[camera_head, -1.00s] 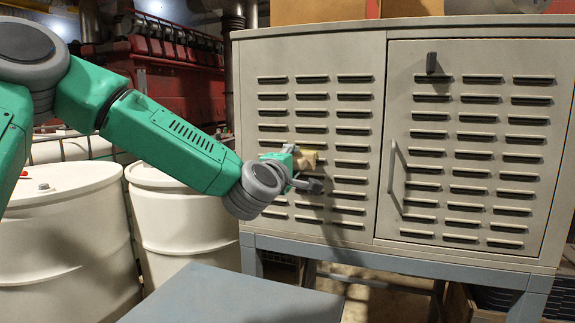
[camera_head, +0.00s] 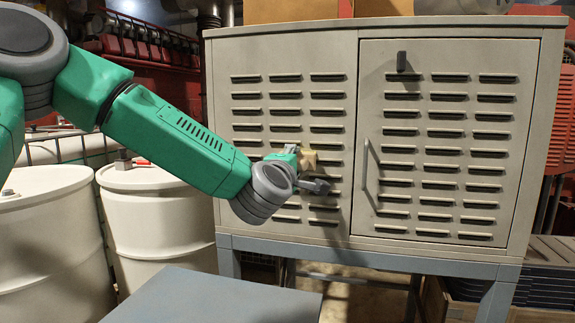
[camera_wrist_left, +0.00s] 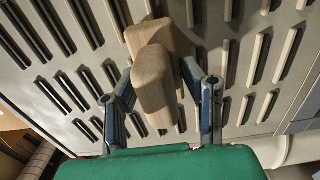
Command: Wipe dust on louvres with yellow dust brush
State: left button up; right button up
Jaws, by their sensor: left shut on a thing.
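The brush (camera_head: 307,159) shows as a tan-yellow block at the left panel of the cabinet. In the left wrist view the brush (camera_wrist_left: 155,80) is a two-part tan block between the two fingers. My left gripper (camera_head: 307,176) is shut on it, and it also shows in the left wrist view (camera_wrist_left: 165,100). The louvres (camera_head: 285,95) are rows of raised slats on the grey cabinet's left panel; more louvres (camera_head: 443,131) are on its door. The brush is at the lower middle rows; whether it touches the slats I cannot tell. Dust is not distinguishable. My right gripper is not seen.
The cabinet (camera_head: 350,60) stands on a blue-grey frame (camera_head: 380,256). Its door has a vertical handle (camera_head: 365,165). Two white drums (camera_head: 160,215) stand at the left. A blue-grey flat surface (camera_head: 215,298) lies in front, clear where seen.

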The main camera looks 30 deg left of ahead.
pick_arm(q)
jog(key=shift+w+d, duration=0.25)
jog(key=shift+d, duration=0.85)
jog(key=shift+w+d, duration=0.3)
jog(key=shift+d, duration=0.75)
jog(key=shift+w+d, duration=0.25)
jog(key=shift+d, duration=0.85)
jog(key=shift+b+v, duration=0.7)
jog(key=shift+v, duration=2.25)
jog(key=v, duration=0.3)
jog(key=shift+r+b, duration=0.1)
jog(key=shift+b, duration=0.2)
